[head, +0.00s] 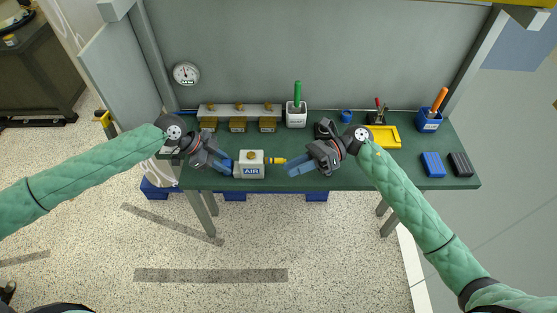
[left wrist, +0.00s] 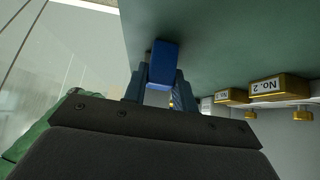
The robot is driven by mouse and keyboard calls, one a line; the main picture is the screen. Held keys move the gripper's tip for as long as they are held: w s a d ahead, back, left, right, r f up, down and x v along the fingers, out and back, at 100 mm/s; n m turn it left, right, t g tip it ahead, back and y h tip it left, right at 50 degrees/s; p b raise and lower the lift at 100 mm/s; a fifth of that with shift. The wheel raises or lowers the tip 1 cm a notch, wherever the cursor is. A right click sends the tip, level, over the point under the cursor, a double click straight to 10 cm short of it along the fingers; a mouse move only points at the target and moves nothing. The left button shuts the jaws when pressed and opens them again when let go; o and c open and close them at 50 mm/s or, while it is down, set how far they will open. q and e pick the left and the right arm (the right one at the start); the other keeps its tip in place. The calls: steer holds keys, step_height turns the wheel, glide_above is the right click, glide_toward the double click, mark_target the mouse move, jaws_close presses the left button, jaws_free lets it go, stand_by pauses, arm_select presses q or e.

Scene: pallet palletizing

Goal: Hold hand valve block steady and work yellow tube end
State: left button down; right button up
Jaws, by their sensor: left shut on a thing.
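The hand valve block (head: 250,172) is a pale box labelled AIR with a brass knob on top, at the front edge of the green bench. My left gripper (head: 229,165) meets its left side and is shut on it. In the left wrist view, the gripper's fingers (left wrist: 160,85) surround a pale patch, with a blue piece above; details of the hold are hidden. The yellow tube end (head: 279,161) points right from the block. My right gripper (head: 290,169) has its blue fingers just right of the tube end, apart from it; its finger gap is unclear.
Behind, a pale manifold (head: 225,110) carries brass-coloured blocks, one labelled No. 2 (left wrist: 279,86). A white cup with a green tool (head: 297,112), a yellow tray (head: 384,137), a blue cup (head: 429,122), and blue (head: 432,165) and black (head: 460,164) boxes stand on the bench (head: 350,180).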

steer(key=w+d+f+m+t+h, duration=0.1)
steer(key=w+d+m+t+h, duration=0.2)
steer(key=w, duration=0.6)
steer(key=shift+n, duration=0.4)
steer(key=shift+f+x, duration=0.15)
steer(key=shift+x, duration=1.75)
steer(key=shift+f+x, duration=0.2)
steer(key=shift+x, duration=1.7)
steer(key=shift+d, duration=0.15)
steer(key=shift+c, duration=0.2)
jaws_close()
